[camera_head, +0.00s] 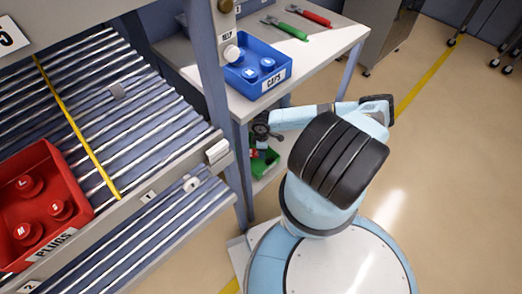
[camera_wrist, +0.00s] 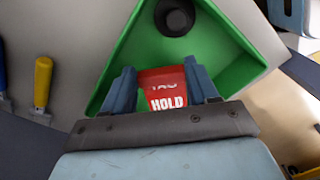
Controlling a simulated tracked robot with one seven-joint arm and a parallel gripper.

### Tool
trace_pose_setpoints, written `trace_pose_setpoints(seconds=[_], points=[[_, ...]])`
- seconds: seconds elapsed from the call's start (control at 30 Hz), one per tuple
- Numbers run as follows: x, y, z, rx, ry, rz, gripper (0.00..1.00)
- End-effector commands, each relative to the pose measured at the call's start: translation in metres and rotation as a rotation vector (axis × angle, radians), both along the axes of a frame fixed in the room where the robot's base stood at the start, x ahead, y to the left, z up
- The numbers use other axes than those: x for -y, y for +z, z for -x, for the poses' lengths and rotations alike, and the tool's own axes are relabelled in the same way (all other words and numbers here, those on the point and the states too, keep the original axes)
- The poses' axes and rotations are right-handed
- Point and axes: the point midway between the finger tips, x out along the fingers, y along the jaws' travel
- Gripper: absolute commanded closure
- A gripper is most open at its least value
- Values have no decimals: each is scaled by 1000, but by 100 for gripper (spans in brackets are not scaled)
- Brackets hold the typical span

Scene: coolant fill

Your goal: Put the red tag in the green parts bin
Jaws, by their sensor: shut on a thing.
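The red tag (camera_wrist: 166,90), with white lettering "HOLD", is held between the two fingers of my gripper (camera_wrist: 163,76) in the wrist view. The green parts bin (camera_wrist: 115,75) lies beyond the fingers, and the tag overlaps its near part in that view. I cannot tell how high the tag is above the bin floor. A dark round piece (camera_wrist: 175,17) is inside the bin. In the head view the green bin (camera_head: 266,164) sits low under the workbench, partly hidden by my arm. A bit of the red tag (camera_head: 254,153) shows at its left edge.
The workbench top (camera_head: 335,40) holds a blue CAPS bin (camera_head: 257,65) and green- and red-handled tools. A bench leg stands close left of my arm. A roller rack with a red PLUGS bin (camera_head: 70,178) is at left. A yellow-handled tool (camera_wrist: 42,82) lies left of the green bin.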

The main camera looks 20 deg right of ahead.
Motion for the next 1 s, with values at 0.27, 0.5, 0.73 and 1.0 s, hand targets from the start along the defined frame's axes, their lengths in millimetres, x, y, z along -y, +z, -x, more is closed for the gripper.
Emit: trace_pose_setpoints(seconds=[0.27,0.5,0.73,1.0], points=[[5,-6,0,1,-8,0,70],[4,-11,0,1,-7,0,70],[2,-14,0,1,-4,0,32],[1,-14,0,1,-2,0,16]])
